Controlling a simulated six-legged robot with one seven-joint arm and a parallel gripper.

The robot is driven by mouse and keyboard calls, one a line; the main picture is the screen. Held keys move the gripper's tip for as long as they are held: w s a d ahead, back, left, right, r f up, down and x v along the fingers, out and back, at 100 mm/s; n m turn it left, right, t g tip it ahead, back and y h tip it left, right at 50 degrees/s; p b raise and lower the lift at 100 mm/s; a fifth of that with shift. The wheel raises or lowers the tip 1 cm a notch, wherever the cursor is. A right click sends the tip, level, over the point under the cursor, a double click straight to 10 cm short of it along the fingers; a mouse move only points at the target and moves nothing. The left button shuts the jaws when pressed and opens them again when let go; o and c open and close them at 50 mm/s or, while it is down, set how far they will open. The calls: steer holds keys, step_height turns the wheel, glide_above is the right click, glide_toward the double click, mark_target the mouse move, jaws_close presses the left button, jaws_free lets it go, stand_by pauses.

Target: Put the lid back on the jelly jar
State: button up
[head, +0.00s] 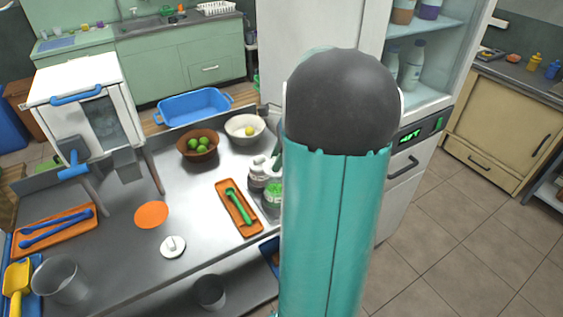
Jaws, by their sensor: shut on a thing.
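A jar with green contents (273,198), which looks like the jelly jar, stands upright on the metal counter just left of my arm. Its top is small and partly crowded by pale shapes, so I cannot tell whether it is covered. A second jar with dark contents (257,180) stands beside it, with something white at its top. A round white lid with a knob (173,246) lies flat near the counter's front edge; I cannot tell which vessel it fits. My teal arm fills the centre right and hides my fingers and whatever they hold.
An orange tray (228,218) with a green tool lies left of the jars. A white bowl (240,138), a brown bowl (190,154) of green fruit and a blue tub (193,121) are behind. Bare counter surrounds the disc.

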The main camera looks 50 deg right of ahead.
steer(key=shift+d, duration=0.15)
steer(key=shift+w+f, duration=0.1)
steer(key=shift+f, duration=3.1)
steer(key=shift+f, duration=0.15)
steer(key=o, duration=1.5)
steer(key=shift+r, duration=3.55)
